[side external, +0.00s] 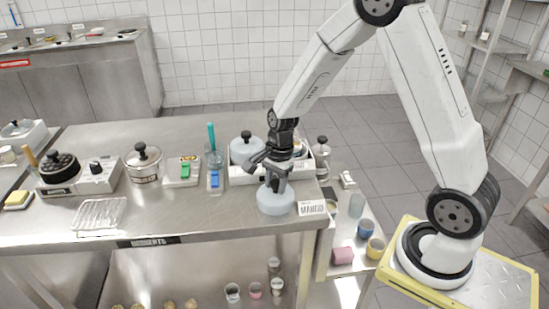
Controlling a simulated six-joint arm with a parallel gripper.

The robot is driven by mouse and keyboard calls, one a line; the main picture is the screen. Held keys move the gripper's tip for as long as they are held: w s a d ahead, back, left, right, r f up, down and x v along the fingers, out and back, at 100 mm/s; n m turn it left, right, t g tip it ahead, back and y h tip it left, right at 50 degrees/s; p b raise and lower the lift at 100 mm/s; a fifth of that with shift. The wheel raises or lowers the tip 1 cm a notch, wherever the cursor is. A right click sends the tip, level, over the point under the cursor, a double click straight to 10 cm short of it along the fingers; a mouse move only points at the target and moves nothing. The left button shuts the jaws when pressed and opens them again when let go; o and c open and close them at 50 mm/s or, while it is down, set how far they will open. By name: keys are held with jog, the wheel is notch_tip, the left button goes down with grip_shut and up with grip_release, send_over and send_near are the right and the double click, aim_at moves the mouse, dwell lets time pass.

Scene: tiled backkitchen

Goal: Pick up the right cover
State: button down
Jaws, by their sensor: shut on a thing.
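My gripper (277,183) points down in the side external view and is shut on the top of a light blue-grey round cover (276,203). The cover is near the front edge of the steel counter (190,222), just left of a "MANGO" label card (312,208). The gripper hides its knob, and I cannot tell whether it rests on the counter or is slightly above it. A second blue-grey cover (241,151) with a black knob sits behind and to the left, in or behind a white tray (241,176), partly hidden by my gripper.
Another lidded container (321,151) stands right of the tray. A wire rack (99,214) lies front left.

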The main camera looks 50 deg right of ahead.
jog(key=shift+r, duration=0.2)
jog(key=shift+r, duration=0.9)
jog(key=s+a+r, duration=0.1)
jog(key=s+r, duration=0.9)
jog(key=s, duration=0.4)
jog(key=shift+r, duration=0.4)
jog(key=shift+a, duration=0.1)
